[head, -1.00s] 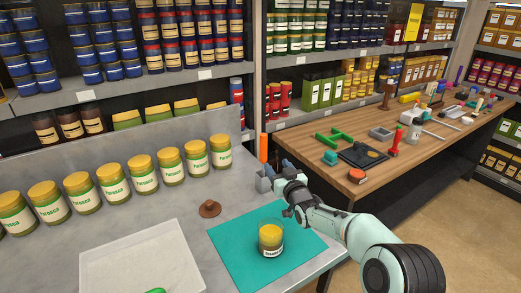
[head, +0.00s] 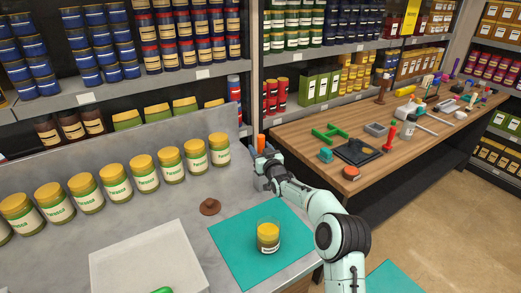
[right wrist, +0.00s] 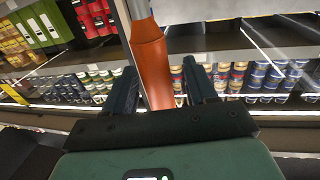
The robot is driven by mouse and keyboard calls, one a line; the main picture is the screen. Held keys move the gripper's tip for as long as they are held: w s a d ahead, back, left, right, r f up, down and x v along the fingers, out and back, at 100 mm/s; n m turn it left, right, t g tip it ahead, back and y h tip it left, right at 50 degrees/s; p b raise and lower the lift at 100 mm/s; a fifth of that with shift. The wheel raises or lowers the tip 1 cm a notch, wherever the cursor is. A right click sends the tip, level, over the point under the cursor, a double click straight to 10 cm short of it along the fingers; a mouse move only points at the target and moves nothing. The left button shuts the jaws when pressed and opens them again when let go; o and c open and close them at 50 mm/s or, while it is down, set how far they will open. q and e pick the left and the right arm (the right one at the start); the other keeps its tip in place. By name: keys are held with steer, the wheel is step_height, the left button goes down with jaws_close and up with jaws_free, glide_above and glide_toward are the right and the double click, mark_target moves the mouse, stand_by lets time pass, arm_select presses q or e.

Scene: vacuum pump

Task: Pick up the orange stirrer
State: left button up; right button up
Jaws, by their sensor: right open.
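The orange stirrer (head: 261,142) stands upright near the right end of the grey counter in the head view. Only its upper part shows there; my right gripper (head: 262,168) hides the rest. In the right wrist view, the stirrer's orange handle (right wrist: 150,60) rises between the two dark fingers of my right gripper (right wrist: 160,88). The fingers are apart, with a gap visible on the right side of the handle. Whether the left finger touches it, I cannot tell. My left gripper is not in view.
A jar with yellow contents (head: 268,238) stands on a teal mat (head: 235,250), in front of the gripper. A brown lid-like piece (head: 210,207) lies beside the mat. A white tray (head: 140,245) is at front left. A row of yellow-lidded jars (head: 117,187) lines the back.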

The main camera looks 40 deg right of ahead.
steer(key=shift+s, duration=0.2)
steer(key=shift+c, duration=0.4)
steer(key=shift+w, duration=0.1)
jaws_close()
